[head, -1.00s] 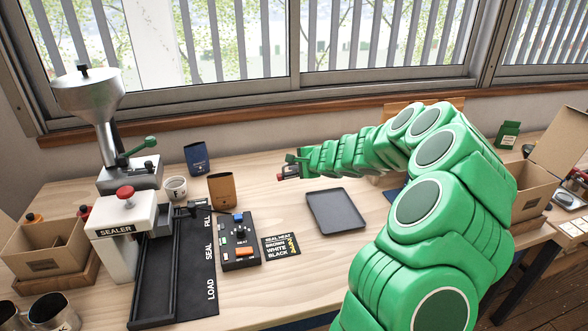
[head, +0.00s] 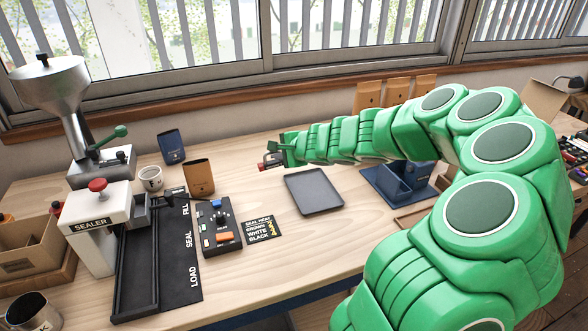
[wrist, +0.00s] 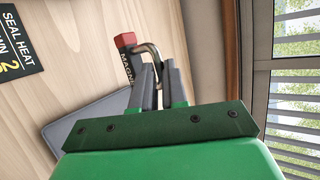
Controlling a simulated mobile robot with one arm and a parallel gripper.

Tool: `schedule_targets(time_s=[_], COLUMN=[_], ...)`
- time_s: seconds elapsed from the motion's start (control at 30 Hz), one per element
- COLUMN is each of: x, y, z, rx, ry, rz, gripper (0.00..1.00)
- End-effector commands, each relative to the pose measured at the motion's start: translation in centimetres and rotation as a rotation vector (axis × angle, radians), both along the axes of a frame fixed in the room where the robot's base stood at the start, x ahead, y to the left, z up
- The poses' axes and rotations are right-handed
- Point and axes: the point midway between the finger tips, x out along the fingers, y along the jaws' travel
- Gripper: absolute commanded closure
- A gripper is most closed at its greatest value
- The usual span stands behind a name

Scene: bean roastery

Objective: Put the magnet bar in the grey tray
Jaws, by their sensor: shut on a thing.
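The magnet bar (wrist: 128,56) is dark with a red end and a bent metal handle (wrist: 148,50). My gripper (wrist: 152,84) is shut on it at the handle, and the bar hangs from the fingers. In the head view the bar (head: 270,160) shows beside my gripper (head: 284,156), over the back of the table; its height above the wood is hard to tell. The grey tray (head: 314,192) is flat, low-rimmed and empty, just right of and nearer than my gripper. It also shows partly in the wrist view (wrist: 72,122), partly hidden behind my gripper.
A black control box (head: 218,228) and a text card (head: 260,228) lie left of the tray. The sealer (head: 95,215), a mug (head: 151,178) and pouches (head: 198,178) stand further left. A dark blue holder (head: 400,184) is right of the tray. Kraft bags (head: 368,95) stand behind my arm.

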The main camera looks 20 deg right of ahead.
Motion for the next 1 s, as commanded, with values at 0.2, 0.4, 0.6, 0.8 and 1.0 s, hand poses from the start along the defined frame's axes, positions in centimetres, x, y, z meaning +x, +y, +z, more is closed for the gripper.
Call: schedule_targets(time_s=[0.2, 0.4, 0.6, 0.8, 1.0], x=[-1.8, -4.3, -7.1, -10.0, -13.1], y=[-2.3, -4.5, -6.4, -8.0, -9.3], z=[1.0, 2.0, 2.6, 3.1, 3.3], rx=[0.002, 0.008, 0.016, 0.025, 0.03], ry=[0.002, 0.005, 0.01, 0.014, 0.017], rz=[-0.007, -0.011, -0.012, -0.013, -0.017], gripper=[1.0, 1.0, 1.0, 1.0, 1.0])
